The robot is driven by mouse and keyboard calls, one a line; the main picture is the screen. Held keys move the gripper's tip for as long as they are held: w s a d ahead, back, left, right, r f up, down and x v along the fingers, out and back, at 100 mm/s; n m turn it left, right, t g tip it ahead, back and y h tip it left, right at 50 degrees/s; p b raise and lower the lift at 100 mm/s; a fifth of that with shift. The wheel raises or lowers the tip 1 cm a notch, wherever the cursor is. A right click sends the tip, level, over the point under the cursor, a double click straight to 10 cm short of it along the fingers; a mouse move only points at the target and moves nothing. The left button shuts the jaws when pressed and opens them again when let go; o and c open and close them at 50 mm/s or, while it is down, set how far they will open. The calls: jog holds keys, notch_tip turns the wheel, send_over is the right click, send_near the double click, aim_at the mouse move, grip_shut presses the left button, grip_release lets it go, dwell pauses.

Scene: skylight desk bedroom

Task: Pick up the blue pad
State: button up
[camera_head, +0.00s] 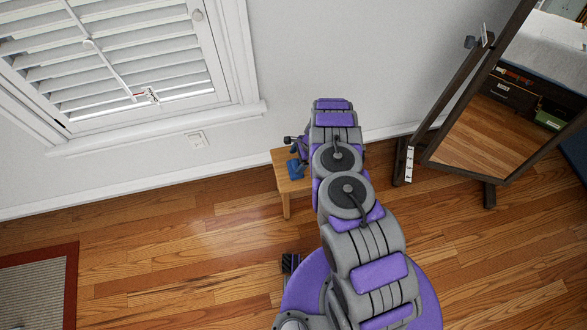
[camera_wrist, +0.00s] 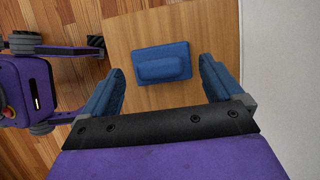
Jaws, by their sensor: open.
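The blue pad (camera_wrist: 163,66) lies flat on a small wooden table (camera_wrist: 194,24) in the wrist view. It has a raised, rounded block on a flat rectangular base. My gripper (camera_wrist: 160,78) is open above the table, its two blue fingers on the left and right of the pad, with a gap on each side. Nothing is between the fingers except the pad below or between them; I cannot tell the exact height. In the head view the small table (camera_head: 283,177) stands against the wall, and my arm hides much of it. A blue patch (camera_head: 296,169) shows on its top.
A dark-framed standing mirror (camera_head: 437,135) stands to the right of the table. A rug (camera_head: 38,290) lies at lower left. The wooden floor between is clear.

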aim_at(295, 164)
notch_tip(295, 164, down, 4)
jog(key=shift+s+r+b, duration=0.1)
jog(key=shift+s+b, duration=0.05)
jog(key=shift+b, duration=0.45)
jog(key=shift+a, duration=0.55)
jog(key=shift+c, duration=1.1)
jog(key=shift+d, duration=0.35)
jog(key=c, duration=0.8)
jog(key=shift+a, duration=0.1)
jog(key=shift+c, duration=0.2)
jog(key=shift+a, duration=0.1)
jog(key=shift+a+r, duration=0.1)
jog(key=shift+r, duration=0.05)
notch_tip(295, 164, up, 10)
jog(key=shift+f+p, duration=0.2)
jog(key=shift+p, duration=1.05)
